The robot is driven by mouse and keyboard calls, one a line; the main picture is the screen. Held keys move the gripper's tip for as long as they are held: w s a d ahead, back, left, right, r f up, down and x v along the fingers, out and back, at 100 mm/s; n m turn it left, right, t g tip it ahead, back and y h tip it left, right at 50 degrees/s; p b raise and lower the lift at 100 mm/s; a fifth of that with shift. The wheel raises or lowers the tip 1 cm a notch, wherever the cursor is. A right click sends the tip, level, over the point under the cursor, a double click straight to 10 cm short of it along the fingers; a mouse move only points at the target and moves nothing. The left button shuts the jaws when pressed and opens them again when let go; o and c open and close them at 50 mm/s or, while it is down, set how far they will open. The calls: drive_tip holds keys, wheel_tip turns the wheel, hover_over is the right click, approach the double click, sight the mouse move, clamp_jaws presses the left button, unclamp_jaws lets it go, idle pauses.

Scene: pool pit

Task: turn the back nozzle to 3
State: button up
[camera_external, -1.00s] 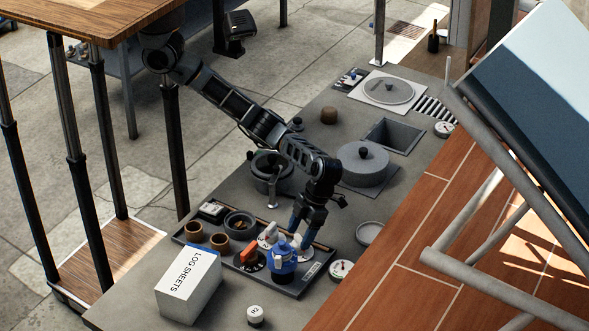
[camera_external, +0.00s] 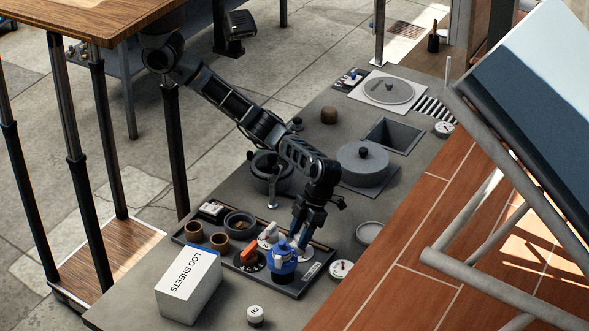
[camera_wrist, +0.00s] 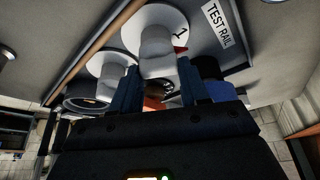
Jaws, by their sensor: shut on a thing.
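My gripper (camera_external: 301,240) points down at the test rail tray (camera_external: 313,276), just behind and right of a blue-topped object (camera_external: 283,262). Its blue fingers show in the wrist view (camera_wrist: 157,85), shut around a pale nozzle (camera_wrist: 156,45). That nozzle stands on a white round dial (camera_wrist: 135,28) with a "1" visible and a red mark beside it. A second pale nozzle (camera_wrist: 108,68) on a white dial is to its left. The held nozzle's body is mostly hidden there.
An orange knob (camera_external: 249,257) on a black dial stands in the tray. Brown cups (camera_external: 194,231) and a dark bowl (camera_external: 239,222) are to its left. The log sheets box (camera_external: 188,287) is in front left. A round lidded pot (camera_external: 362,165) stands behind the tray.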

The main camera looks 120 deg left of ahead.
drive_tip(key=shift+m, duration=0.3)
drive_tip(key=m, duration=0.2)
drive_tip(key=m+g+y, duration=0.1)
drive_tip(key=m, duration=0.1)
drive_tip(key=shift+w+r+y+p, duration=0.1)
drive_tip(key=shift+y+p, duration=0.2)
drive_tip(key=shift+p, duration=0.1)
drive_tip(key=m+y, duration=0.1)
drive_tip(key=m, duration=0.2)
drive_tip(key=m+g+y+b, duration=0.1)
drive_tip(key=m, duration=0.2)
drive_tip(key=shift+m, duration=0.4)
drive_tip(key=m+y+b, duration=0.1)
drive_tip(key=m, duration=0.2)
drive_tip(key=m+y, duration=0.1)
drive_tip(key=m, duration=0.2)
drive_tip(key=shift+d+y+b, duration=0.1)
drive_tip(key=shift+y+b, duration=0.2)
drive_tip(key=shift+b, duration=0.05)
drive_tip(key=m+t, duration=0.1)
drive_tip(key=m, duration=0.2)
drive_tip(key=m+y+b, duration=0.1)
drive_tip(key=m, duration=0.2)
drive_tip(key=shift+t+y, duration=0.3)
drive_tip(key=shift+t, duration=0.1)
drive_tip(key=shift+m, duration=0.3)
drive_tip(key=o, duration=1.1)
drive_tip(key=shift+c, duration=0.2)
